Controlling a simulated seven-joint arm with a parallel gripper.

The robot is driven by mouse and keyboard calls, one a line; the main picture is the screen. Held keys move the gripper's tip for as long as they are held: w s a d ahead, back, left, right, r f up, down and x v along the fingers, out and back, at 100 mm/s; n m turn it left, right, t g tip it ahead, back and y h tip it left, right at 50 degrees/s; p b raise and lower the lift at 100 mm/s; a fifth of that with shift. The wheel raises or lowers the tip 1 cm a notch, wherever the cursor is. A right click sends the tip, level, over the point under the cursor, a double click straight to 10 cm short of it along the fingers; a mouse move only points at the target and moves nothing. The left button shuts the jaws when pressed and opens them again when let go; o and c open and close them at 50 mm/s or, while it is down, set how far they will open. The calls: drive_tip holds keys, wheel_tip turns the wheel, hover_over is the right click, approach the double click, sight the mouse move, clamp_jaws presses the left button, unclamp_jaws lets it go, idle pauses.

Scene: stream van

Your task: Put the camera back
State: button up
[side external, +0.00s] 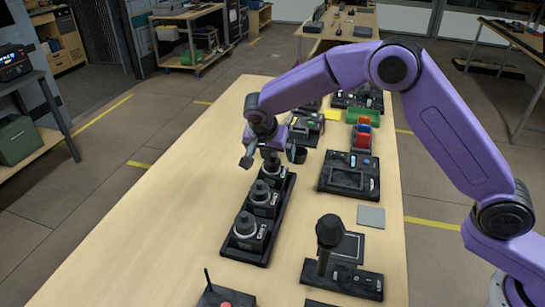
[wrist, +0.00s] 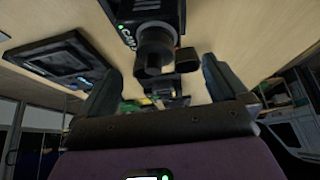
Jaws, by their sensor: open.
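A long black rack (side external: 233,252) on the bench bears three dark camera-like units in a row. The near unit (side external: 247,230) and the middle unit (side external: 263,197) stand upright in it. The far unit (side external: 273,174) stands at the rack's far end, right under my gripper (side external: 272,155). My gripper is open, pointing down, with its fingers apart. In the wrist view a dark cylindrical unit (wrist: 153,48) on a black labelled base (wrist: 150,10) shows between the fingers of my gripper (wrist: 160,72). I cannot tell whether the fingers touch it.
A black control panel (side external: 348,176) lies right of the rack, with red and blue items (side external: 363,132) and a green block (side external: 364,116) beyond. A microphone-like unit (side external: 329,231) stands at the front right. A red-button joystick box (side external: 224,298) is nearest. The bench's left side is clear.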

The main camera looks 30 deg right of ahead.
drive_tip(key=v, duration=0.8)
drive_tip(key=shift+r, duration=0.4)
drive_tip(key=shift+s+a, duration=0.1)
drive_tip(key=shift+s, duration=0.05)
drive_tip(key=s+d+n+g+y, duration=0.1)
drive_tip(key=s+d+n, duration=0.5)
drive_tip(key=s, duration=0.7)
drive_tip(key=s+d+n+g+y, duration=0.1)
drive_tip(key=s+d+n, duration=0.5)
drive_tip(key=s, duration=0.7)
drive_tip(key=s+d+f+n+g+y, duration=0.1)
drive_tip(key=s+d+n+g+y, duration=0.1)
drive_tip(key=s+d+n, duration=0.4)
drive_tip(key=s+n, duration=0.3)
drive_tip(key=s, duration=0.4)
drive_tip(key=shift+d+n+y, duration=0.3)
drive_tip(key=shift+d, duration=0.05)
drive_tip(key=shift+s, duration=0.1)
